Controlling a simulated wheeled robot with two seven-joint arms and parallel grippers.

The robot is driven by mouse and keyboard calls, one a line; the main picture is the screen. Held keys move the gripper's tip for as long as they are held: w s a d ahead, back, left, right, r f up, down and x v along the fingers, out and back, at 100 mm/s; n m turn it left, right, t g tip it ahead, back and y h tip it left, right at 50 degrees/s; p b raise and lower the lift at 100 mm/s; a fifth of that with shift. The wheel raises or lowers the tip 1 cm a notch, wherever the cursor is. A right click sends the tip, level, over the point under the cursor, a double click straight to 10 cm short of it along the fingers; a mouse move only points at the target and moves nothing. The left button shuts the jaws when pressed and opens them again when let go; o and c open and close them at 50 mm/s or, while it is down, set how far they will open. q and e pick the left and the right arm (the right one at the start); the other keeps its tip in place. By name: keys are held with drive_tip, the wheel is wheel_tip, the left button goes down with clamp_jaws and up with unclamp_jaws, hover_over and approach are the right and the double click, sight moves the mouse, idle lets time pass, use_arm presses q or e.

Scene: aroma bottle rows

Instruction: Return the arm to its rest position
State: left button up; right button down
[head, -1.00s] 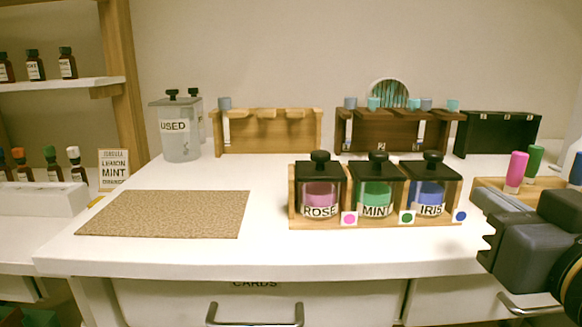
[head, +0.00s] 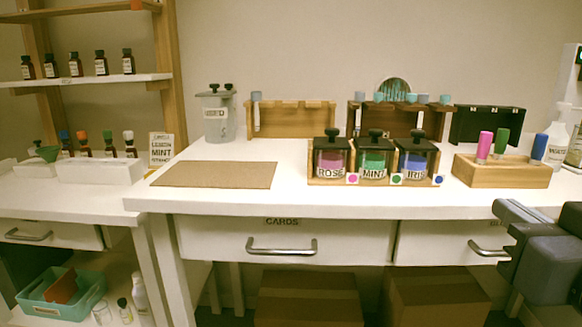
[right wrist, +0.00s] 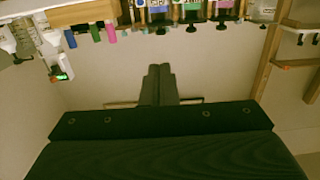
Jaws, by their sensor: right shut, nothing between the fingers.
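My right gripper (head: 502,222) is at the right edge in the head view, in front of the table's front edge and low by the right drawer. In the right wrist view its two fingers (right wrist: 160,72) are together with nothing between them. It is apart from the three jars: ROSE (head: 331,160), MINT (head: 374,160) and IRIS (head: 413,160), which stand lidded in a wooden rack on the table. My left gripper is not in view.
The white table (head: 225,200) holds a brown mat (head: 215,174), a USED jar (head: 216,125) and a wooden holder (head: 500,172) with coloured bottles. Drawers (head: 290,240) are shut below. Cardboard boxes (head: 308,298) stand underneath. Shelves with small bottles are at left.

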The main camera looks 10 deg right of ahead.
drive_tip(key=w+a+f+g+y, duration=0.1)
drive_tip(key=w+f+g+y, duration=0.15)
drive_tip(key=f, duration=0.65)
drive_tip(key=w+a+f+g+y, duration=0.1)
drive_tip(key=w+f+g, duration=0.15)
drive_tip(key=f, duration=0.65)
drive_tip(key=s+a+f+n+g+y, duration=0.1)
drive_tip(key=s+a+f+g+y, duration=0.15)
drive_tip(key=f, duration=0.65)
drive_tip(key=s+a+f+g+y, duration=0.2)
drive_tip(key=s+a+f+g, duration=0.2)
drive_tip(key=f, duration=0.4)
wheel_tip(320, 180, up, 36)
drive_tip(key=p, duration=3.6)
drive_tip(key=shift+w, duration=0.1)
